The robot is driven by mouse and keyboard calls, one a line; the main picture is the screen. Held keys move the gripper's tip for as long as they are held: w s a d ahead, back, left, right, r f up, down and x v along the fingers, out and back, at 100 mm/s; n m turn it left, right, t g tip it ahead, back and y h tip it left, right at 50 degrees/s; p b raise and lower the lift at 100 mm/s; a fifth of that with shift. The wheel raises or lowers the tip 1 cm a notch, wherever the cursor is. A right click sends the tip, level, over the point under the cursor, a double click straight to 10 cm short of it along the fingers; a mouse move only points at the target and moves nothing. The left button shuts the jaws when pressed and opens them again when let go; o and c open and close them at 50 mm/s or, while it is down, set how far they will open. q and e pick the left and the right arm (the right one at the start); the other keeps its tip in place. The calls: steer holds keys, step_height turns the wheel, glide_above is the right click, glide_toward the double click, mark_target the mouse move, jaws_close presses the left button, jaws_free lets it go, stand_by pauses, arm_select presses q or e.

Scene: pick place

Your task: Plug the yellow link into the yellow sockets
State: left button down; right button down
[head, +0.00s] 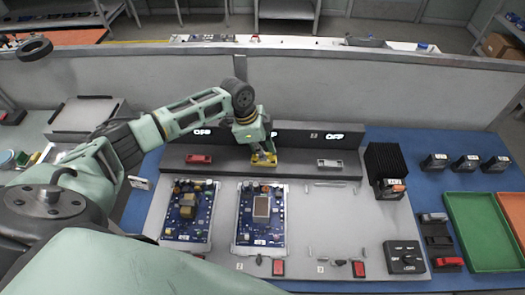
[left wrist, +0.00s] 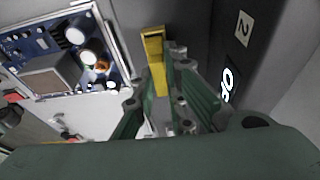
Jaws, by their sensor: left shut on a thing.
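The yellow link (head: 264,158) is at the grey ledge behind the middle board, between a red link and a white link. My left gripper (head: 262,151) is shut on it from above. In the left wrist view the yellow link (left wrist: 154,55) stands out beyond the fingertips (left wrist: 158,84), beside the dark ledge. The yellow sockets cannot be made out; the link and the gripper cover that part of the ledge. I cannot tell whether the link touches the ledge. My right gripper is not in view.
The red link (head: 199,159) and the white link (head: 329,163) sit on the ledge (head: 225,160). Displays reading OFF stand behind it. Two blue circuit boards (head: 190,212) (head: 247,222) lie in front. A black finned block (head: 384,165) and a green tray (head: 482,231) are to the right.

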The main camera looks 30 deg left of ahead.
arm_select(q)
steer(key=shift+f, duration=0.45)
stand_by(0.4)
steer(key=c, duration=1.7)
jaws_free()
steer(key=shift+o, duration=0.4)
steer(key=o, duration=0.6)
steer(key=shift+r, duration=0.1)
steer(key=shift+r, duration=0.1)
steer(key=shift+r, duration=0.2)
steer(key=shift+r+p, duration=3.2)
steer(key=shift+p, duration=0.1)
